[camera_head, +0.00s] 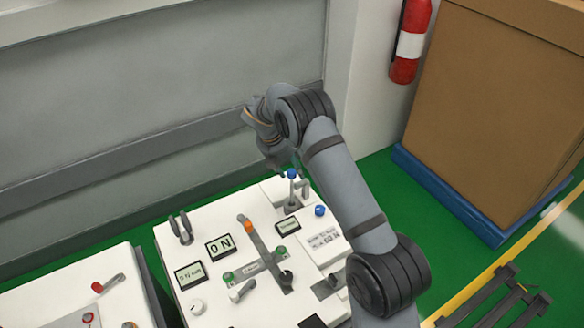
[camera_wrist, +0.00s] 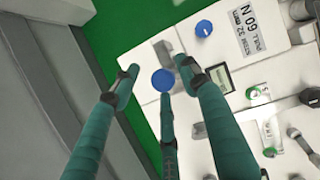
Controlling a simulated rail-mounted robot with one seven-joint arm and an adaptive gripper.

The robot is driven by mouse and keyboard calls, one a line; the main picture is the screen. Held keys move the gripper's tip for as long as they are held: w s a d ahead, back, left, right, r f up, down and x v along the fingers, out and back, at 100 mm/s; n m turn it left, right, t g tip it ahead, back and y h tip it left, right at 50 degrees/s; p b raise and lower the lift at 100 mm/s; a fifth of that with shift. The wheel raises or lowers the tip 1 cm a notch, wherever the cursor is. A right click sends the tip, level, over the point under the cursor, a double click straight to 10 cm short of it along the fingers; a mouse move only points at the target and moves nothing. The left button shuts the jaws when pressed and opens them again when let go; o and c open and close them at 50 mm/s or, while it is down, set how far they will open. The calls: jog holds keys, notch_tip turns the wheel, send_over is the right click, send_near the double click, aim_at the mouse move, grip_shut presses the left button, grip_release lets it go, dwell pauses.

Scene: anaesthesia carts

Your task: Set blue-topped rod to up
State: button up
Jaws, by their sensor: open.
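The blue-topped rod (camera_head: 292,174) stands up from a small grey slotted base at the far edge of the white cart top. Its blue ball also shows in the wrist view (camera_wrist: 163,80), between my fingertips as seen in the picture. My gripper (camera_wrist: 158,73) is open, with its teal fingers spread around the ball's outline and nothing held. In the head view my gripper (camera_head: 262,128) is above and to the left of the rod, partly hidden by its own wrist. I cannot tell whether any finger touches the rod.
A second blue knob (camera_head: 320,211) sits to the right of the rod. The white panel (camera_head: 205,295) carries an orange-tipped lever (camera_head: 247,226), green knobs, small displays and a two-pronged fitting (camera_head: 181,228). A grey wall (camera_head: 150,90) runs behind the cart.

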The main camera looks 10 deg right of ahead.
aim_at(289, 173)
jog(key=shift+a, duration=0.1)
jog(key=v, duration=1.2)
jog(key=x, duration=0.4)
jog(key=b+x, duration=0.1)
jog(key=x, duration=0.4)
jog(key=b+x, duration=0.1)
jog(key=x, duration=0.4)
jog(key=shift+s+a+f, duration=0.25)
jog(key=shift+a+f, duration=0.05)
jog(key=shift+a, duration=0.05)
jog(key=shift+f+b, duration=0.6)
jog(key=shift+r, duration=0.15)
